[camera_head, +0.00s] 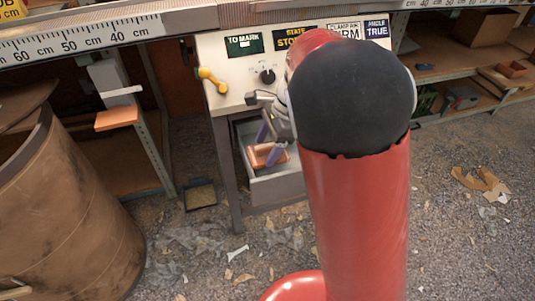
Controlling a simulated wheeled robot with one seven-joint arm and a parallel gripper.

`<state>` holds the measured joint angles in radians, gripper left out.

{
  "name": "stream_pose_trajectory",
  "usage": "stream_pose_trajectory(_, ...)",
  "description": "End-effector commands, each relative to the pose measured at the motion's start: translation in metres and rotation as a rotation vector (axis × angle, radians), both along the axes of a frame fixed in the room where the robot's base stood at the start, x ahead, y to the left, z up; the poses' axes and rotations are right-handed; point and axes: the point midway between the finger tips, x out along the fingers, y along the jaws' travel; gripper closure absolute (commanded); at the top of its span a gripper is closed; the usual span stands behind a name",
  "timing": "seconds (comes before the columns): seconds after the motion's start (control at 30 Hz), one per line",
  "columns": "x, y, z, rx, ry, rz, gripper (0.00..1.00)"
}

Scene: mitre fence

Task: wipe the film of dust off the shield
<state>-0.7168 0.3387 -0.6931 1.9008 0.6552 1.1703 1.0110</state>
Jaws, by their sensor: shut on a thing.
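My gripper (268,149) reaches down over an open grey drawer (278,188) under the bench. Its purple fingers are closed on an orange-brown block (260,160), which sits at or just above the drawer's inside; I cannot tell whether it touches the bottom. My red and black arm hides part of the gripper and the bench front on the right. I cannot make out the shield or a film of dust in this view.
A white panel (222,98) with label plates, a yellow handle (213,80) and a black knob (267,76) is above the drawer. A brown drum (70,215) stands left. Scraps litter the floor.

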Motion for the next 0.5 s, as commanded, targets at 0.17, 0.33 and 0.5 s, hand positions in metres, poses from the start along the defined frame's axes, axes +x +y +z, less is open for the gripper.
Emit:
stream_pose_trajectory(0.17, 0.000, 0.000, -0.034, 0.000, 0.000, 0.000, 0.55)
stream_pose_trajectory(0.33, 0.000, 0.000, -0.035, 0.000, 0.000, 0.001, 0.55)
stream_pose_trajectory(0.5, 0.000, 0.000, -0.035, 0.000, 0.000, 0.001, 0.55)
